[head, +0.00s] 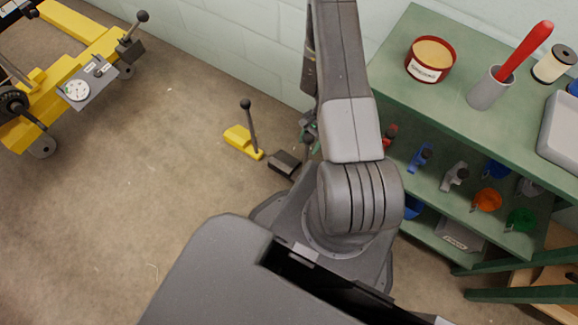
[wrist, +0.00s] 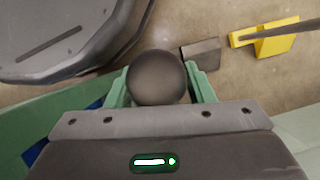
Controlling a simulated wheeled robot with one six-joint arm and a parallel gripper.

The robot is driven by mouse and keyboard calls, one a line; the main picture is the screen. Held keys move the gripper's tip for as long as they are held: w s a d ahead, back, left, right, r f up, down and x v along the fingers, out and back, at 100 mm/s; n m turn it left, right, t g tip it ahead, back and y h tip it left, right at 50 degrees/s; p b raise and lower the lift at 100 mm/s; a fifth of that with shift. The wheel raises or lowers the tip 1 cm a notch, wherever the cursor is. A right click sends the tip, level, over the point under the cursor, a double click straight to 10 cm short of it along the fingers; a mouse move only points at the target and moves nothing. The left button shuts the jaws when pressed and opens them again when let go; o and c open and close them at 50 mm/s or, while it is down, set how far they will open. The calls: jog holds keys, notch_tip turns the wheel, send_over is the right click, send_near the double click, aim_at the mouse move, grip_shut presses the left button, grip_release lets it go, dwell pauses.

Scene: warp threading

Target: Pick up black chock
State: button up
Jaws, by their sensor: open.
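The black chock (head: 284,163) sits on the concrete floor, just left of my arm in the head view. Its dark block also shows in the wrist view (wrist: 201,52). A dark round knob (wrist: 156,78), apparently the top of the chock's handle, is between the green fingers of my gripper (wrist: 160,86) in the wrist view. The fingers stand apart on either side of it; I cannot tell whether they touch it. In the head view my gripper (head: 308,130) is small and partly hidden behind my arm.
A yellow chock (head: 243,140) with an upright black-knobbed rod stands close left of the black one. A green shelf bench (head: 400,60) with a tin and spools is on the right. The wall (head: 240,60) is behind. A yellow wheeled frame (head: 60,65) stands far left, with open floor between.

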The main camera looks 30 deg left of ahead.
grip_shut()
dwell(1.4)
